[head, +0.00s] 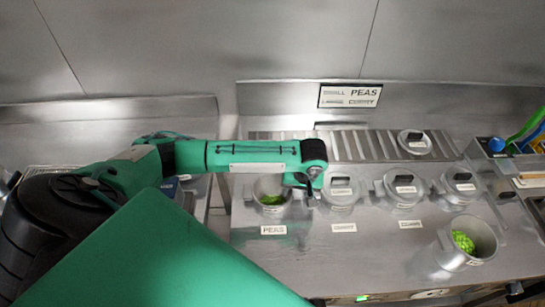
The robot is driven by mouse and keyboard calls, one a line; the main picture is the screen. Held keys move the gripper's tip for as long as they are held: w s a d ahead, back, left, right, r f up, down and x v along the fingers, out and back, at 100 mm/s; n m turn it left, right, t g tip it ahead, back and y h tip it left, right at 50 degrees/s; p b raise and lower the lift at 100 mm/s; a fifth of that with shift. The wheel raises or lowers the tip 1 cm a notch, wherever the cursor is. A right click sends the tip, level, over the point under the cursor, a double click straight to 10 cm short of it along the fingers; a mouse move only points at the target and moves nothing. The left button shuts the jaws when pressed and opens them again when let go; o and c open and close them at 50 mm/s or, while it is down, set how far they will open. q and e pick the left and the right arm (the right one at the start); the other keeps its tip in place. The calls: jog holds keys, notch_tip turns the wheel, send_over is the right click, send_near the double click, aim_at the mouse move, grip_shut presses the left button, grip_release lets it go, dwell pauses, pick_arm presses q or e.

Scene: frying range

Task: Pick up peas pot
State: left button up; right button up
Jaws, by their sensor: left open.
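A metal pot (262,207) with a little green content stands behind a label reading PEAS (273,230), partly hidden by my left arm. A second open metal pot (453,262), holding bright green peas (463,241), stands tilted in view at the front right of the counter. My left gripper (304,187) is open and points down at the right rim of the first pot. No object shows in its jaws, and I cannot tell whether it touches the rim. My right gripper is out of view.
Several lidded metal pots (404,190) with labels stand in a row right of the gripper. A lone lid-like item (415,141) sits on the slatted strip behind. Blue and green tools (525,137) are at far right. The front-middle counter (340,262) is clear.

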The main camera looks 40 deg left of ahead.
pick_arm(q)
jog(key=shift+c, duration=0.2)
grip_shut()
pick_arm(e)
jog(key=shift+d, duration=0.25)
pick_arm(q)
jog(key=shift+r, duration=0.15)
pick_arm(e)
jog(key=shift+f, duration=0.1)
